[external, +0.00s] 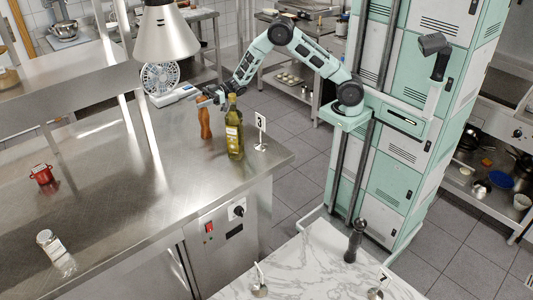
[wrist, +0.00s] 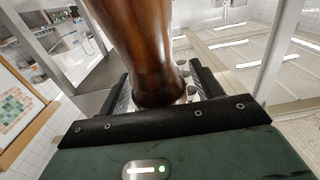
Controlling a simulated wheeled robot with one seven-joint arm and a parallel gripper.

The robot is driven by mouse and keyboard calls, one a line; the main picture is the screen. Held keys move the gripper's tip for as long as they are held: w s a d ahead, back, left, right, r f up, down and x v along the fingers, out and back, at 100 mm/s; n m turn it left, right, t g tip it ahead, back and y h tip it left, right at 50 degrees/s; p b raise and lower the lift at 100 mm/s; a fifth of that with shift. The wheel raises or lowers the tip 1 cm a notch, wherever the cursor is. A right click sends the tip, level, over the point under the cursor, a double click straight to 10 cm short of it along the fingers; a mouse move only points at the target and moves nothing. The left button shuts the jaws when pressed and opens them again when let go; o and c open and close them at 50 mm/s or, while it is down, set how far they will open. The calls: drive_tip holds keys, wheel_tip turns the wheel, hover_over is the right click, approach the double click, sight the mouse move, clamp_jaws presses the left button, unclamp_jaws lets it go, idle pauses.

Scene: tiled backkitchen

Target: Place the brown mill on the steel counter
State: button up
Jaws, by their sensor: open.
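The brown mill (external: 205,122), a wooden turned shape, stands upright on the steel counter (external: 110,190), just left of an oil bottle. My gripper (external: 213,95) is at the mill's upper part, at the counter's far side. In the wrist view the brown mill (wrist: 143,45) fills the middle, with its near end between the two black fingers of my gripper (wrist: 160,92). The fingers are open on either side of it; whether either one touches it I cannot tell.
The oil bottle (external: 234,130) and a number 3 sign (external: 261,130) stand close right of the mill. A heat lamp (external: 166,35) hangs nearby. A red pot (external: 42,175) and a glass shaker (external: 50,243) are at left. A dark mill (external: 355,240) stands on the marble counter (external: 315,265).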

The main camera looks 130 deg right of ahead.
drive_tip(key=shift+r, duration=0.3)
drive_tip(key=s+b, duration=0.3)
drive_tip(key=s, duration=0.9)
drive_tip(key=shift+f, duration=0.15)
